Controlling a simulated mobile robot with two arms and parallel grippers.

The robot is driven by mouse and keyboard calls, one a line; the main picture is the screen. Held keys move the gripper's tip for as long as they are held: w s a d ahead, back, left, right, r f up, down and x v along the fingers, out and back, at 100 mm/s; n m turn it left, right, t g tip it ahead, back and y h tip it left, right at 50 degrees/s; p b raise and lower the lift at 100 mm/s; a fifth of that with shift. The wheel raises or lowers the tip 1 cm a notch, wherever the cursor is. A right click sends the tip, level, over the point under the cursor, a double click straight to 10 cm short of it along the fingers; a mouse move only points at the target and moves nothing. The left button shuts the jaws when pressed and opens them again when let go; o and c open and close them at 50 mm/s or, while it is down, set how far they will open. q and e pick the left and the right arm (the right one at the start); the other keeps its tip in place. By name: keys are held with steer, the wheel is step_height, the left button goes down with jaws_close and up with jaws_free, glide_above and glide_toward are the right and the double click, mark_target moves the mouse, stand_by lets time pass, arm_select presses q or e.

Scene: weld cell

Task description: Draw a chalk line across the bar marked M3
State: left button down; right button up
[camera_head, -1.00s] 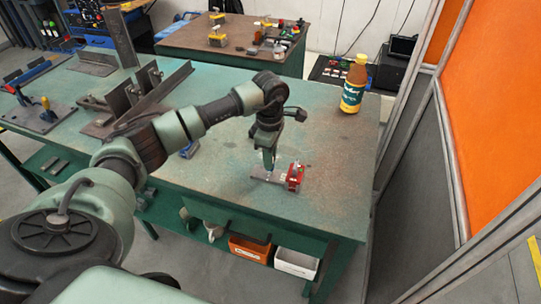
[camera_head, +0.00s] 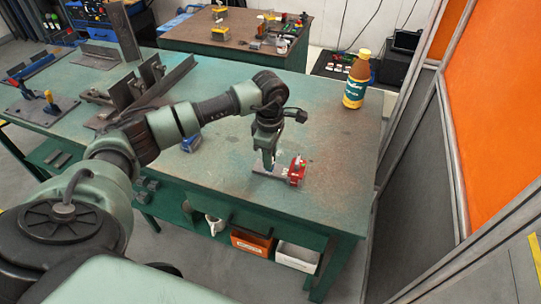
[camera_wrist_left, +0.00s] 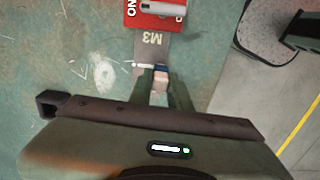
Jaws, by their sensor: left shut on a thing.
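The bar marked M3 (camera_wrist_left: 152,45) is a flat grey metal piece lying on the green table. It also shows in the head view (camera_head: 259,169), its right end under a red block. The red block (camera_wrist_left: 160,17) has white lettering and a silver part on top. My left gripper (camera_head: 269,168) points down over the bar. In the left wrist view my left gripper (camera_wrist_left: 158,82) is shut on a small pale stick with a blue band, apparently the chalk (camera_wrist_left: 160,82). I cannot tell whether its tip touches the bar.
A yellow-capped bottle (camera_head: 356,82) stands at the back right. Angled steel pieces (camera_head: 155,80) lie to the left. Orange (camera_head: 251,242) and white (camera_head: 297,256) bins sit below the front edge.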

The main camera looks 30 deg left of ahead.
arm_select(q)
steer(key=shift+s, duration=0.2)
steer(key=shift+s+d, duration=0.1)
steer(key=shift+s, duration=0.05)
steer(key=shift+r+p, duration=2.15)
steer(key=shift+r, duration=1.4)
